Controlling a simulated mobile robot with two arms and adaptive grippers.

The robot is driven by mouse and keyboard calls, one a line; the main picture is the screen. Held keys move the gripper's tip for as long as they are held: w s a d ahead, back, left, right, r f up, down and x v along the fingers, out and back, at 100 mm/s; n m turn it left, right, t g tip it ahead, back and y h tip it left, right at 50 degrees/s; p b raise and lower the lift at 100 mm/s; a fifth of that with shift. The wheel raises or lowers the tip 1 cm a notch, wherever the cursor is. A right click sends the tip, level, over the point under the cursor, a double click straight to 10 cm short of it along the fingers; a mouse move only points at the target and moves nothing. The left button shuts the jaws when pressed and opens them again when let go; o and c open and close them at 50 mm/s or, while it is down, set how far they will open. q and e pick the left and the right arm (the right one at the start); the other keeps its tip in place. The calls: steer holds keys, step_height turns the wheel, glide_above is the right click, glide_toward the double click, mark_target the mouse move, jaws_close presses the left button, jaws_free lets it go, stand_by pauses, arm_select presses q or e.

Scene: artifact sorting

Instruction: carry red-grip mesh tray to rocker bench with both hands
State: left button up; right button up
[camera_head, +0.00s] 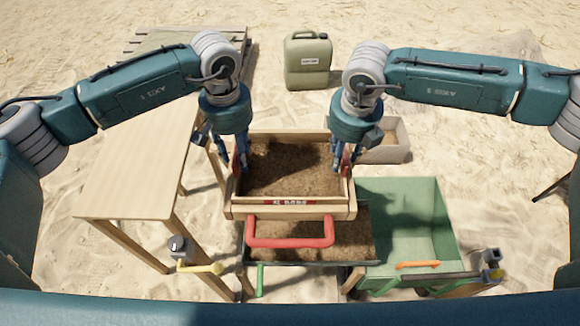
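The red-grip mesh tray (343,208) is a pale wooden frame filled with brown soil, with a red U-shaped handle (290,243) at its near side. It looks level, above a lower soil-filled bed. My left gripper (237,165) is at the tray's left side and my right gripper (343,165) at its right side. Each appears shut on a red side grip, partly hidden by the fingers. The lower bed (362,243), with a green handle (260,279), seems to be part of the rocker bench; the tray hides much of it. I cannot tell whether they touch.
A green open box (440,222) with an orange handle (417,264) adjoins the bed's right. A wooden table (140,165) stands left, near a yellow handle (200,268). Behind are a jerrycan (307,62), a sand-colored bin (392,154) and a pallet (190,42). Sand surrounds everything.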

arm_select(q)
jaws_close()
arm_select(e)
jaws_close()
arm_select(q)
steer(key=shift+r, duration=0.1)
arm_select(e)
steer(key=shift+r, duration=0.1)
